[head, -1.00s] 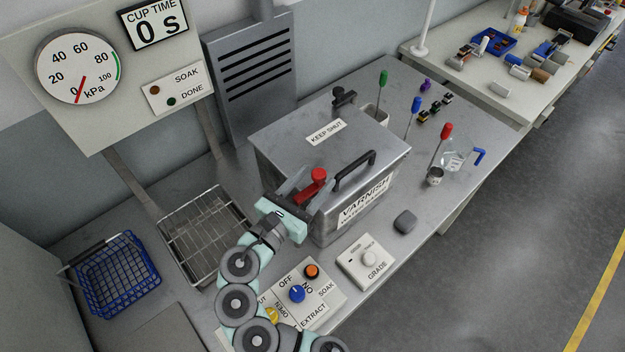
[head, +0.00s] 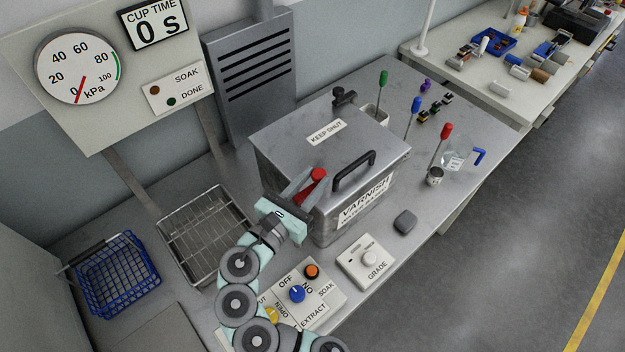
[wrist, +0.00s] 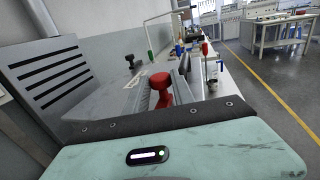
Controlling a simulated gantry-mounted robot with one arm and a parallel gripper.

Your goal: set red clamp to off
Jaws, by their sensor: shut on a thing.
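The red clamp (head: 317,174) is at the near left edge of the lid of the grey metal varnish box (head: 285,140). My gripper (head: 308,190) is at the clamp with its fingers on either side of it, shut on it. In the wrist view the red clamp (wrist: 160,82) shows between the two fingers, with its round knob toward the camera. The clamp's lower part is hidden behind my gripper.
A black lid handle (head: 354,170) stands just right of the clamp. A black clamp (head: 343,97) sits at the box's far side. A wire tray (head: 205,230) and blue basket (head: 115,275) are at left.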

